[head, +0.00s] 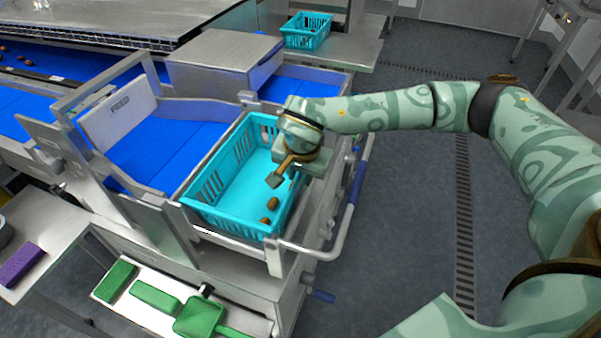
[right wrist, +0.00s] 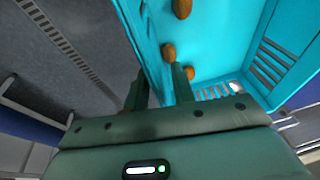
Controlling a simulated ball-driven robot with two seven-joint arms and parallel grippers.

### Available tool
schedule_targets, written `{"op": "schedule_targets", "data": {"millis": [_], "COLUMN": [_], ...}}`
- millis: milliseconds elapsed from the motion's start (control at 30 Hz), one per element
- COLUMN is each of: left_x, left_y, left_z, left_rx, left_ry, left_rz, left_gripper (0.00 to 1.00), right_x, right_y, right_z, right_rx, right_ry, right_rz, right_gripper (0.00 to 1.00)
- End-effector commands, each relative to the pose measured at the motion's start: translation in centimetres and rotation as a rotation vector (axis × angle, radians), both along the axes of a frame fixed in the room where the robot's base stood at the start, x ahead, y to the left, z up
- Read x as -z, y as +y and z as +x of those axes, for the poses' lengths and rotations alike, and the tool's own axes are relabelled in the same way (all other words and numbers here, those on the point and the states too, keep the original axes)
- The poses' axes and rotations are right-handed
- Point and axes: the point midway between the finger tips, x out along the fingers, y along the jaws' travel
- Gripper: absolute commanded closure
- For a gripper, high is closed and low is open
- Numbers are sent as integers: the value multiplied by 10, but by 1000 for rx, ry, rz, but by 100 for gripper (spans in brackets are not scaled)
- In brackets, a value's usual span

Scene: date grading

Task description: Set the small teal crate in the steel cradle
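The small teal crate (head: 228,178) is at the end of the blue chute, inside the steel cradle (head: 344,228) with its tube rail. A few brown dates (head: 272,203) lie on its floor. My right gripper (head: 283,171) is at the crate's right wall. In the right wrist view, the gripper's fingers (right wrist: 160,88) stand on either side of the crate wall (right wrist: 152,40), with the wall filling the narrow gap. The crate's underside is hidden, so I cannot tell whether it rests fully. My left gripper is not in view.
Another teal crate (head: 306,31) stands on a steel table at the back. The blue chute (head: 170,145) adjoins the cradle on the left. Green tools (head: 155,297) lie on a tray in front, and a purple block (head: 20,262) lies far left. Floor is clear on the right.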

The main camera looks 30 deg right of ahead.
Motion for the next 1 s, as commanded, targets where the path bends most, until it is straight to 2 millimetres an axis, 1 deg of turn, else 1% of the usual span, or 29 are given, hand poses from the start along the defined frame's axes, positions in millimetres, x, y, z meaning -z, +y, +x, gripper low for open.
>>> {"op": "schedule_targets", "data": {"millis": [133,233,367,500,600,700,833,1000], "left_x": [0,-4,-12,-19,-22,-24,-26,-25], "left_y": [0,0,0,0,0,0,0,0], "left_z": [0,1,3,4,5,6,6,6], "left_rx": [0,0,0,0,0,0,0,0], "left_ry": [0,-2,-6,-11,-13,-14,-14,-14], "left_rz": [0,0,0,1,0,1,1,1], "left_gripper": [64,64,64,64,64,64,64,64], "right_x": [-3,-15,-43,-76,-95,-109,-118,-119], "right_y": [0,1,4,8,10,11,12,12], "right_z": [0,-2,-8,-17,-22,-26,-29,-30], "right_rx": [0,-1,-1,-2,-1,0,1,1], "right_ry": [-1,-5,-7,-6,-6,-4,-2,0], "right_rz": [1,0,1,1,1,0,0,0], "right_gripper": [75,75,75,75,75,75,75,75]}}
